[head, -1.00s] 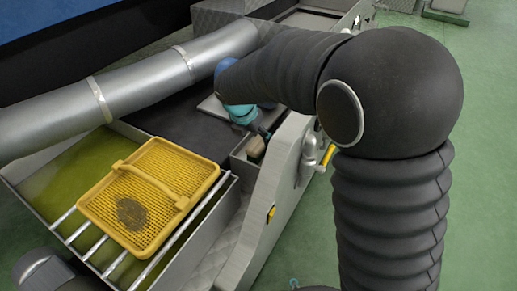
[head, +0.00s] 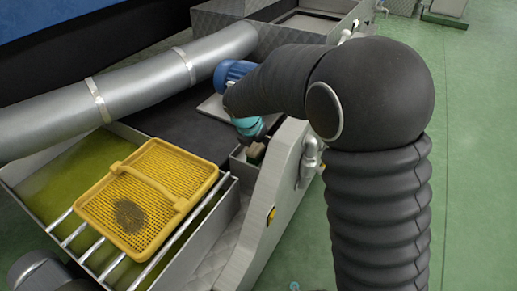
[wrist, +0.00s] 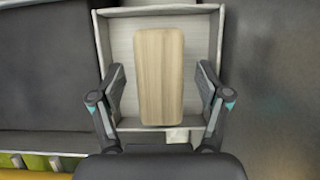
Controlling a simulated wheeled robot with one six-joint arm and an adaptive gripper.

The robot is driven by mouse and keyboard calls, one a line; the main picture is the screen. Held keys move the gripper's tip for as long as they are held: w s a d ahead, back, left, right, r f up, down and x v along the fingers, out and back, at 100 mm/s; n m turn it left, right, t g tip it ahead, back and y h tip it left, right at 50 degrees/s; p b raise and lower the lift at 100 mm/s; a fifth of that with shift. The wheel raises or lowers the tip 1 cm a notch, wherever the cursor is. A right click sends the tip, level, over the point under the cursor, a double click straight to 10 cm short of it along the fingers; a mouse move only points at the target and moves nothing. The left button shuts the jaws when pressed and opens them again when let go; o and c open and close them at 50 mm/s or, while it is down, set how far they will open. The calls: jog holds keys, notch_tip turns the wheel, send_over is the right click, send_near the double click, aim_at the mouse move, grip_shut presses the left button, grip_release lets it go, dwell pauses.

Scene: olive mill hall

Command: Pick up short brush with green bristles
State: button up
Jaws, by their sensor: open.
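The brush shows in the wrist view as a pale wooden block (wrist: 161,75) with rounded corners, lying in a small light-grey box (wrist: 160,12). Its bristles are not seen in that view. In the head view the brush (head: 255,153) is small, with a hint of dark green, in the box (head: 240,165) beside the machine's sloping side. My gripper (wrist: 160,88) is open, with one finger on each side of the block and visible gaps between. The head view mostly hides my gripper behind the arm.
A yellow mesh basket (head: 160,165) with a dark patch rests on bars over a greenish trough (head: 60,177) at left. A thick silver pipe (head: 140,87) runs behind. A blue motor (head: 232,70) sits close to my arm. Green floor (head: 480,180) is clear at right.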

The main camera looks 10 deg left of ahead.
jog(key=shift+f, duration=0.2)
dwell(0.3)
jog(key=c, duration=1.3)
jog(key=shift+r, duration=0.1)
notch_tip(320, 180, up, 10)
jog(key=shift+r+p, duration=0.2)
jog(key=shift+p, duration=0.95)
